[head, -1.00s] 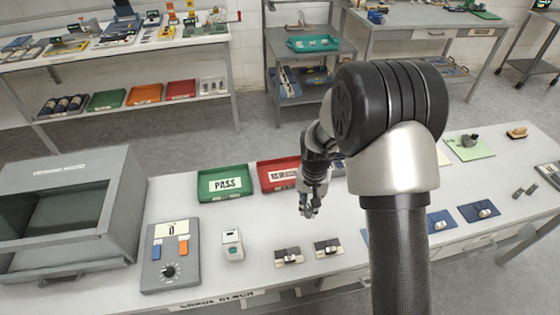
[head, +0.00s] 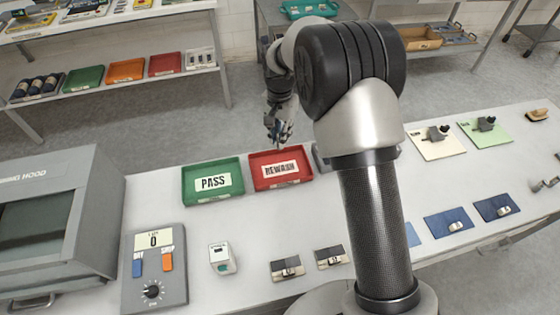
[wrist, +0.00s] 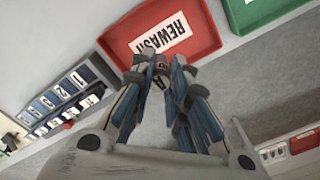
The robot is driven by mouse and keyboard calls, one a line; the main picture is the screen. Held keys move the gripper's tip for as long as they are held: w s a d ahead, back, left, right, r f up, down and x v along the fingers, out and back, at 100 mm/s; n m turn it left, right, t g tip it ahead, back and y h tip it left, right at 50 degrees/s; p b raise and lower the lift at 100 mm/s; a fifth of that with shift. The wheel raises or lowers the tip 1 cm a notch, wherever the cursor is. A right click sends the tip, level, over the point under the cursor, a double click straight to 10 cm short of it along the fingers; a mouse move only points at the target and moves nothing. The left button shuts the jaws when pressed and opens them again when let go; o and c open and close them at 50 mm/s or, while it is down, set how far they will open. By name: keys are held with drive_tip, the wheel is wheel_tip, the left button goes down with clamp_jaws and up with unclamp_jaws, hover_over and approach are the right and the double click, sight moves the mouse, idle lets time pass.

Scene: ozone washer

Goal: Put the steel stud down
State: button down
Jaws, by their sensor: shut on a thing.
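My gripper (head: 281,137) is at the far rim of the red REWASH tray (head: 307,179) in the head view, its fingers pointing down. In the wrist view my gripper (wrist: 161,68) has its fingertips closed together, with a small dark and pinkish bit between them. The held piece is mostly hidden by the fingers, so its shape and steel surface cannot be made out. The red tray (wrist: 198,38) lies just past the fingertips in that view. I cannot tell how high the fingertips are above the bench.
A green PASS tray (head: 237,184) stands left of the red one. A scale (head: 156,270), a small white device (head: 221,258) and two small dark plates stand in front. A numbered rack (wrist: 62,100) shows in the wrist view. Mats with parts lie right of my arm.

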wheel_tip(320, 180, down, 11)
drive_tip(key=b, duration=0.2)
drive_tip(key=shift+f+b, duration=0.1)
drive_tip(key=shift+b, duration=0.3)
drive_tip(key=shift+f, duration=0.1)
drive_tip(key=c, duration=1.6)
unclamp_jaws()
drive_tip(key=shift+o, duration=0.2)
